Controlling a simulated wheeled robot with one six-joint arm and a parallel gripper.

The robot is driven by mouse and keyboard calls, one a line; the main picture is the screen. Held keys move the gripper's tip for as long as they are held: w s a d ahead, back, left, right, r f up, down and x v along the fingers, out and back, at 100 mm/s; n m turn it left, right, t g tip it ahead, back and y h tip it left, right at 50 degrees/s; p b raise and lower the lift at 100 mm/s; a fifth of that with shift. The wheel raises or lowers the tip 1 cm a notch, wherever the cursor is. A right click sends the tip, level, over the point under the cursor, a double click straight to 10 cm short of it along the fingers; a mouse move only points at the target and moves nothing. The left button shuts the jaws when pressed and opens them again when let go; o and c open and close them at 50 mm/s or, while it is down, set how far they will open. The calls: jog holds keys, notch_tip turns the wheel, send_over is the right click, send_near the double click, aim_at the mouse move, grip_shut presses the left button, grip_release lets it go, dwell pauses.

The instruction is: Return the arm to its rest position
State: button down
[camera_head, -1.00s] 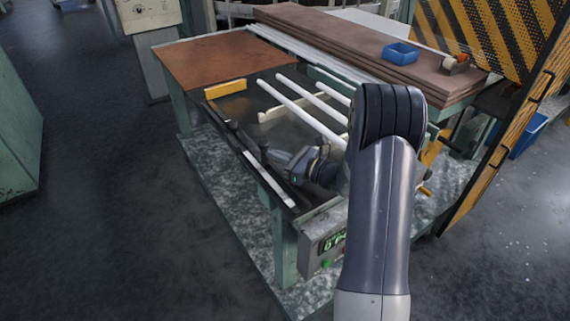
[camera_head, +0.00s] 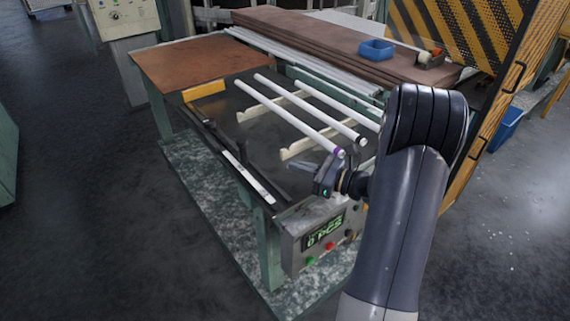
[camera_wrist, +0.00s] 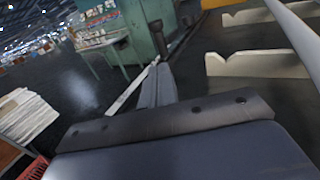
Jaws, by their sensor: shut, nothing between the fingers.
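My gripper (camera_head: 304,167) is at the near end of the workbench, just left of the near ends of the glass tubes. It is small in the head view, but its fingers (camera_wrist: 157,85) show together in the wrist view, shut and empty. My arm rises at the right of the head view and hides part of the bench's right side. Several white tubes (camera_head: 300,115) lie across notched cream supports (camera_head: 262,109). One tube has a purple end near my gripper. A tube (camera_wrist: 298,38) and the notched supports (camera_wrist: 258,65) also show at the right of the wrist view.
A control box (camera_head: 322,236) with a display and buttons is on the bench's near end. A yellow block (camera_head: 204,90) and a brown board (camera_head: 200,66) lie farther back. A blue bin (camera_head: 376,49) stands on stacked brown sheets. A yellow-black striped guard (camera_head: 440,35) stands at right.

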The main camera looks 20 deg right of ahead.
jog(key=shift+s+d, duration=0.25)
jog(key=p+x, duration=0.2)
jog(key=x, duration=1.1)
jog(key=shift+w+a, duration=0.2)
jog(key=shift+w, duration=0.05)
